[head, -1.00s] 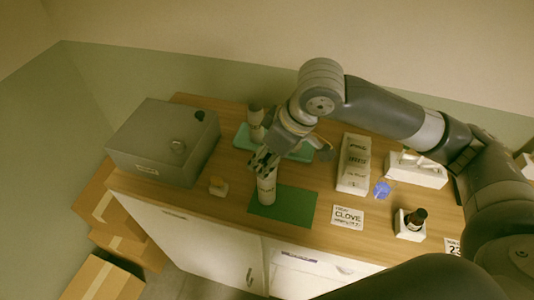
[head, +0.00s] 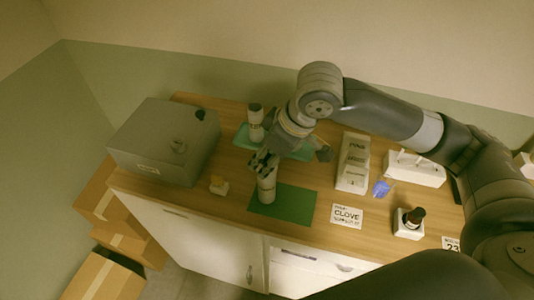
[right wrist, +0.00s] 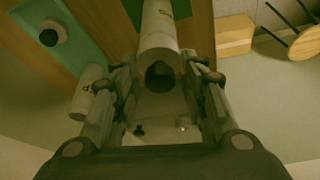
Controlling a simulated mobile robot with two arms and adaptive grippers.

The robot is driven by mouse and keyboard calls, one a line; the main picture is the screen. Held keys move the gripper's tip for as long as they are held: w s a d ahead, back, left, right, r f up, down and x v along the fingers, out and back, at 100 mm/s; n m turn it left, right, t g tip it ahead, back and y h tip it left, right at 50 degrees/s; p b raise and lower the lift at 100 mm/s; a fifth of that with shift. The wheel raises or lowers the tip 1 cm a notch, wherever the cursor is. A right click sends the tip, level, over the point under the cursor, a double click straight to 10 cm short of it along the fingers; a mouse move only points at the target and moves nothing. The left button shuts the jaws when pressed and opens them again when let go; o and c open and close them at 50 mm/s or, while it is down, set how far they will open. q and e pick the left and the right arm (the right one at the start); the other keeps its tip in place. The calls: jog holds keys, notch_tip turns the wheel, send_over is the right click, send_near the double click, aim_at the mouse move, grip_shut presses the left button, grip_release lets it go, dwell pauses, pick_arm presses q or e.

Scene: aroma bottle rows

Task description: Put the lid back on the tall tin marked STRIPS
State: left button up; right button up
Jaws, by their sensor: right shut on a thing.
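A tall white tin (head: 267,187) stands upright by the left part of the green mat (head: 295,205); its print is too small to read. My right gripper (head: 264,163) is at its top. No separate lid is clearly seen. My left gripper is not in view.
A grey box (head: 150,130) stands at the left. Cartons (head: 105,278) lie on the floor.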

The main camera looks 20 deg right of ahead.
jog(key=shift+f+p, duration=0.1)
jog(key=shift+p, duration=0.5)
dwell(0.7)
dwell(0.4)
jog(key=o, duration=1.3)
notch_tip(320, 180, up, 5)
jog(key=p, duration=0.6)
jog(key=shift+r, duration=1)
jog(key=shift+c, duration=0.3)
